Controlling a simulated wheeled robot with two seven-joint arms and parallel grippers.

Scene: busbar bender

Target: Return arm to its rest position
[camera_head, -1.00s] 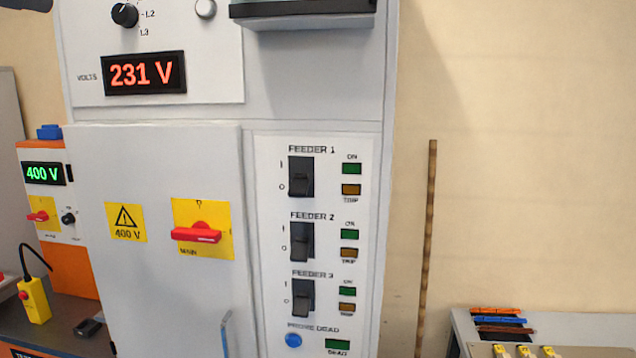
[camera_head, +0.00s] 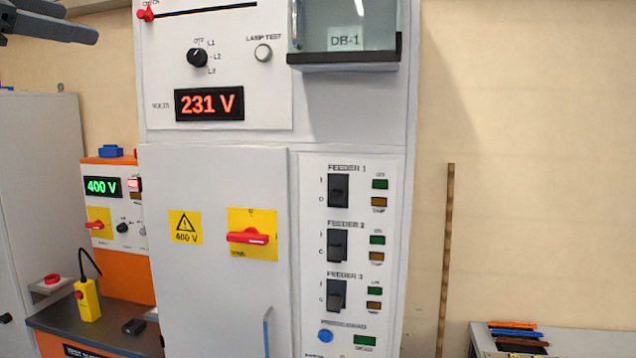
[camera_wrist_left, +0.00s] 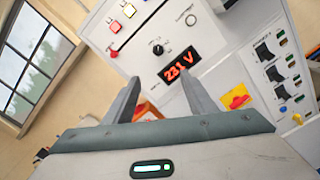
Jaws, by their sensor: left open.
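My left gripper (camera_head: 52,22) shows at the top left corner of the head view, dark grey, to the left of the grey panel DB-1 (camera_head: 215,300) and apart from it. In the left wrist view its two fingers (camera_wrist_left: 158,92) stand apart with nothing between them; the red 231 V display (camera_wrist_left: 181,66) shows beyond them. My right gripper is in neither view.
The panel carries a red main switch (camera_head: 248,237), several feeder switches and a clear-fronted box (camera_head: 345,30). An orange 400 V machine (camera_head: 125,270) with a yellow pendant (camera_head: 88,299) stands at left. A grey bench (camera_head: 560,343) is at lower right.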

